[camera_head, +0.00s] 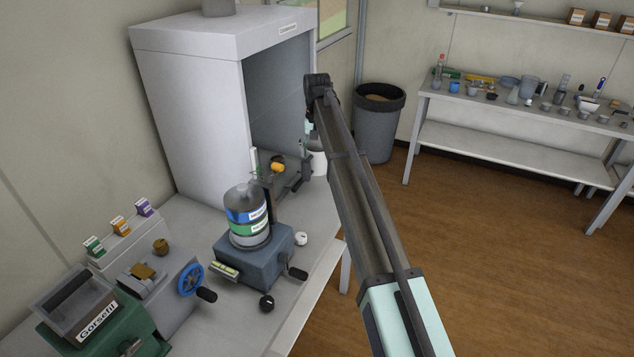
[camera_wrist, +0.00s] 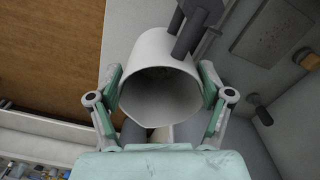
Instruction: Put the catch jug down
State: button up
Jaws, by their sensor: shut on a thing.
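The catch jug (camera_wrist: 160,50) is a plain white, open-mouthed vessel. It fills the middle of the wrist view, with its mouth turned toward the camera and a dark inside. My gripper (camera_wrist: 161,88) has its green-padded fingers on both sides of the jug, shut on it. In the head view, a white part of the jug (camera_head: 318,163) shows beside my dark arm, near the front of the white cabinet. My arm hides the rest of it and most of the gripper. I cannot tell whether the jug's base touches anything.
The white cabinet (camera_head: 190,100) stands on the grey bench (camera_head: 322,215). A blue-grey device (camera_head: 262,262) bearing a labelled bottle (camera_head: 247,222) is nearer. A green machine (camera_head: 98,320) stands front left. A dark bin (camera_head: 378,125) and a side table (camera_head: 450,98) stand beyond open floor.

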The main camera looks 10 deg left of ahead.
notch_tip(320, 180, down, 13)
jog(key=p, duration=0.3)
jog(key=shift+r, duration=0.1)
jog(key=o, duration=1.7)
notch_tip(320, 180, up, 12)
jog(key=b, duration=0.3)
